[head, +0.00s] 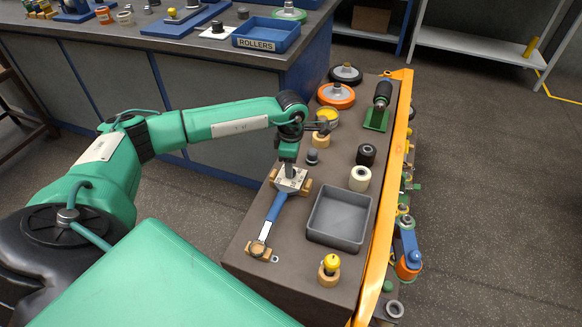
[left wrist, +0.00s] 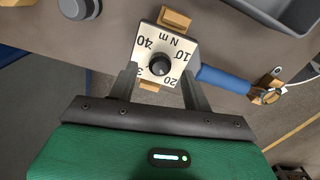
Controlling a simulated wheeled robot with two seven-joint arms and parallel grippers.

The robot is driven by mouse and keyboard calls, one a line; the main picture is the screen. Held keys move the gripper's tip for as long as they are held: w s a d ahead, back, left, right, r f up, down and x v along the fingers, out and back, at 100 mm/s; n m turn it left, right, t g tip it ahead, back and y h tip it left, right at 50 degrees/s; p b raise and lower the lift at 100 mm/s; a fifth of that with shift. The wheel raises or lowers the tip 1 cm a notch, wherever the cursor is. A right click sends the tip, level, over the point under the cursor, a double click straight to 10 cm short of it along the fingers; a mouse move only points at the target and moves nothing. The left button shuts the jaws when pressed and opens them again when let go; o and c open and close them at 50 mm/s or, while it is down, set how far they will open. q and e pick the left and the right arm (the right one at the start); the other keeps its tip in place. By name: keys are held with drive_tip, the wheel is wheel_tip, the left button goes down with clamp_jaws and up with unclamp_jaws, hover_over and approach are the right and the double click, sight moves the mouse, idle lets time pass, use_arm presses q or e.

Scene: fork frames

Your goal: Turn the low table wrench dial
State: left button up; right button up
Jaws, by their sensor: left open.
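The wrench dial (left wrist: 178,52) is a pale square plate marked N m with numbers and a black round knob (left wrist: 160,66) in its middle. In the head view the dial plate (head: 291,181) lies on the low table (head: 245,262), under my left gripper (head: 289,168). The wrench's blue handle (head: 275,208) runs from the plate toward the near edge; its far end rests on a wooden block (head: 258,250). In the left wrist view my left gripper (left wrist: 160,78) is open, its fingers on either side of the knob, with gaps visible. Whether the fingers touch the plate is unclear. My right gripper is out of view.
A grey tray (head: 340,220) stands right of the wrench. A yellow-topped knob (head: 330,268), a white roller (head: 360,178), a black roller (head: 366,154) and a dark-topped peg (head: 313,157) stand nearby. An orange rail (head: 385,200) borders the table's right side.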

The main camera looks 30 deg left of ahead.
use_arm(q)
wheel_tip(320, 180, up, 11)
drive_tip(key=shift+r, duration=0.15)
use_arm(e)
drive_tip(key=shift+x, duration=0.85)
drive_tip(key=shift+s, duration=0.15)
